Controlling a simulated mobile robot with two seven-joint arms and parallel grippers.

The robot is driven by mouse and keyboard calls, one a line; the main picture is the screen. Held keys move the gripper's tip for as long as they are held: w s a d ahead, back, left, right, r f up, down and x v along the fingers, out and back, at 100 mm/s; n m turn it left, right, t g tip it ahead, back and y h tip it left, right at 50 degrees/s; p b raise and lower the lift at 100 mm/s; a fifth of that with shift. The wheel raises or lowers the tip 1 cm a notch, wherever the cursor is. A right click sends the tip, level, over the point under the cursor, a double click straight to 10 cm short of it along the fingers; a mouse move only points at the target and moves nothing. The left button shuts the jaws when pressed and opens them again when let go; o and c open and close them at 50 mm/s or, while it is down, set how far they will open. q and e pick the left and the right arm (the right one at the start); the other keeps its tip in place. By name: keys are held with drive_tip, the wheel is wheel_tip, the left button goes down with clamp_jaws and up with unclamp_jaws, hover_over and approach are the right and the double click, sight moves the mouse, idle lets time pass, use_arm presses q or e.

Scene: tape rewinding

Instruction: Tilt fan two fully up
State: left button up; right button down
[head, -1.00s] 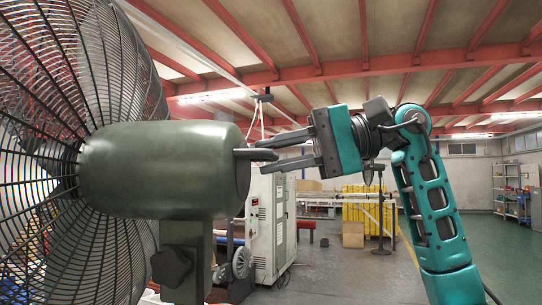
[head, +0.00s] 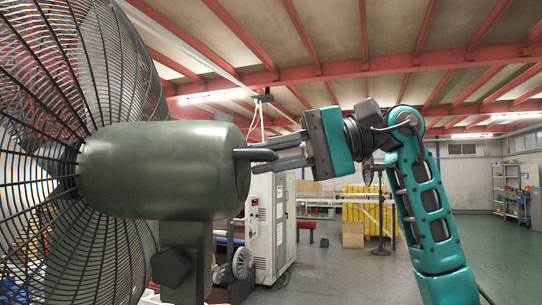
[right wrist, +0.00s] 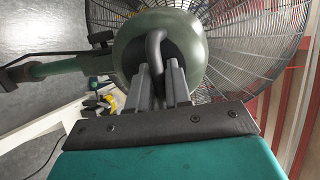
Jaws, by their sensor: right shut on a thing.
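The fan's dark green motor housing (head: 150,170) fills the left of the head view, its axis about level, with the wire cage (head: 60,70) at its left. A dark handle (head: 241,154) sticks out of the housing's rear; in the right wrist view it shows as a bent bar (right wrist: 155,42). My right gripper (head: 262,155) is at this handle from the right, its two fingers shut on it, one above and one below. In the right wrist view the fingers (right wrist: 158,68) hide the handle's end. My left gripper is out of view.
A dark knob (head: 171,267) sits on the fan's upright post (head: 190,240) below the housing. A white cabinet (head: 264,225) and yellow crates (head: 362,208) stand well behind. Open floor (head: 345,280) lies between them and my right arm.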

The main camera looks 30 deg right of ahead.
drive_tip(key=shift+f, duration=0.1)
drive_tip(key=shift+s+d+f+b, duration=0.1)
drive_tip(key=shift+f+b, duration=0.2)
drive_tip(key=shift+b, duration=0.25)
drive_tip(key=f+b, duration=0.1)
drive_tip(key=b, duration=0.1)
drive_tip(key=s+d+f+t+y+b, duration=0.1)
drive_tip(key=b, duration=0.1)
drive_tip(key=shift+d+f, duration=0.1)
drive_tip(key=shift+d, duration=0.05)
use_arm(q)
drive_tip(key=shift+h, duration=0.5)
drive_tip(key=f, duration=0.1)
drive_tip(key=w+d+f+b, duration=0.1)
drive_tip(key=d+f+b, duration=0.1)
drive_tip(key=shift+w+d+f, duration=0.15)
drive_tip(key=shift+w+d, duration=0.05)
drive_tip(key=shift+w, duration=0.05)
use_arm(e)
drive_tip(key=shift+s+d+f+n+y, duration=0.3)
drive_tip(key=shift+s+d+y, duration=0.1)
drive_tip(key=shift+d+y, duration=0.25)
drive_tip(key=c, duration=1.4)
unclamp_jaws()
drive_tip(key=shift+a, duration=0.1)
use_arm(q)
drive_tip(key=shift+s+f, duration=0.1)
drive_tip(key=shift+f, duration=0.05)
